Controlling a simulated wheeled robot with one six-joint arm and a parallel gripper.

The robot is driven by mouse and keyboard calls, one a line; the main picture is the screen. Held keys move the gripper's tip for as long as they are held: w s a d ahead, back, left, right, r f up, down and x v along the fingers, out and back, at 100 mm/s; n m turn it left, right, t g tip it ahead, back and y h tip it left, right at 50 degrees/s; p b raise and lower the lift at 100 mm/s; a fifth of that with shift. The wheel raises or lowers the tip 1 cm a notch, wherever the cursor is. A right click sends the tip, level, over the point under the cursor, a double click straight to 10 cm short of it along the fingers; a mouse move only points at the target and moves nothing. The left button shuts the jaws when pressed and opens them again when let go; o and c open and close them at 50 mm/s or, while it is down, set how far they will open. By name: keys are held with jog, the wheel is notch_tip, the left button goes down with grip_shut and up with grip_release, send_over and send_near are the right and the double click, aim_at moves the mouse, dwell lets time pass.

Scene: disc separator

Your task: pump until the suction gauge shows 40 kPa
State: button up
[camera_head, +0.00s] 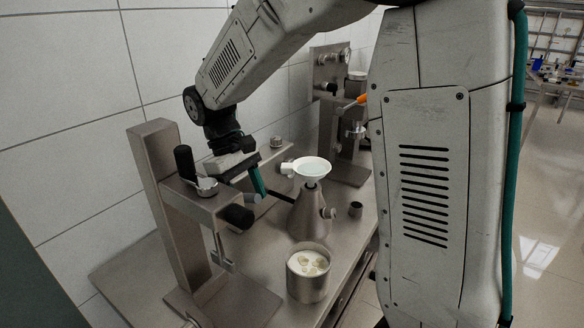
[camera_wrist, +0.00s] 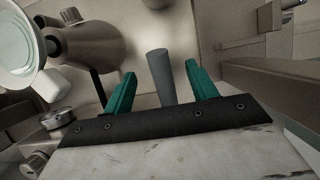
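My gripper (camera_head: 258,182) has two green fingers and hangs above the bench, left of the steel flask (camera_head: 308,218). In the wrist view my gripper (camera_wrist: 160,85) is open. A plain grey cylinder (camera_wrist: 160,72), perhaps the pump handle, stands between the fingers with a gap on both sides. The flask (camera_wrist: 90,45) carries a white funnel (camera_head: 312,168), and a dark hose or rod runs from it toward my gripper. A small round metal fitting (camera_wrist: 58,119), possibly the gauge, lies left of the fingers. I cannot read any gauge value.
A steel press-like stand (camera_head: 155,190) with black knobs is close on the left. A metal cup (camera_head: 307,284) holding pale discs in white liquid stands in front. Another stand (camera_head: 330,110) with an orange-handled lever (camera_head: 360,101) is behind. A tiled wall (camera_head: 70,80) bounds the left.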

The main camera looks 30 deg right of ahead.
jog(key=shift+o, duration=1.4)
jog(key=shift+a, duration=0.15)
jog(key=v, duration=0.8)
